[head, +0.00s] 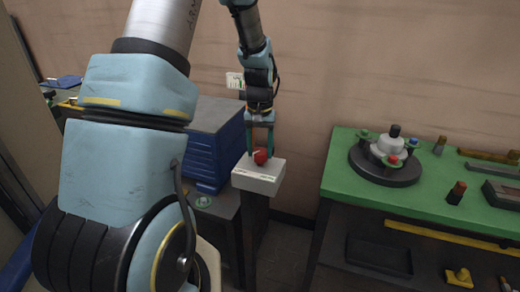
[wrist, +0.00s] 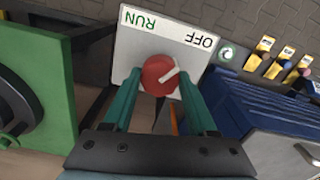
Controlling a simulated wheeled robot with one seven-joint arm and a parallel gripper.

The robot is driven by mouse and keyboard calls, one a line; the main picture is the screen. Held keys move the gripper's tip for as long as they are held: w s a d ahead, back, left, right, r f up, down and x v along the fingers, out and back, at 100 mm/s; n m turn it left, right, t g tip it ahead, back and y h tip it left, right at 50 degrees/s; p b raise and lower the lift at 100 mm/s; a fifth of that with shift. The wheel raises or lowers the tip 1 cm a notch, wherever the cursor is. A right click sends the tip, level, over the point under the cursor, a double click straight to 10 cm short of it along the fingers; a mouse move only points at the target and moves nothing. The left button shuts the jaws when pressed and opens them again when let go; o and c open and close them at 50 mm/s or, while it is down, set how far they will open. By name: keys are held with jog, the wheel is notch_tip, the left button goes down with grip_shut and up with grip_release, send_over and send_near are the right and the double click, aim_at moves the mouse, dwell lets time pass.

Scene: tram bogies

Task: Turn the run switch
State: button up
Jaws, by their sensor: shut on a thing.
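The run switch is a round red knob (head: 261,157) on a pale box (head: 258,180) atop a dark post. In the wrist view the red knob (wrist: 156,76) has a white pointer line aimed right and slightly up, on the OFF side. The white label plate (wrist: 172,32) reads RUN at left and OFF at right, upside down. My gripper (head: 260,151) comes down from above. In the wrist view its two green fingers (wrist: 159,78) stand either side of the knob, shut on it.
A blue drawer cabinet (head: 213,145) stands just left behind the post. A green workbench (head: 440,190) at right holds a round dark fixture (head: 385,170) and small parts. Yellow tagged items (wrist: 272,67) show at the upper right of the wrist view.

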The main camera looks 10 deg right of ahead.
aim_at(260, 151)
jog(key=shift+m, duration=0.5)
jog(key=o, duration=1.4)
jog(key=shift+c, duration=0.2)
notch_tip(260, 151, up, 11)
jog(key=b, duration=0.2)
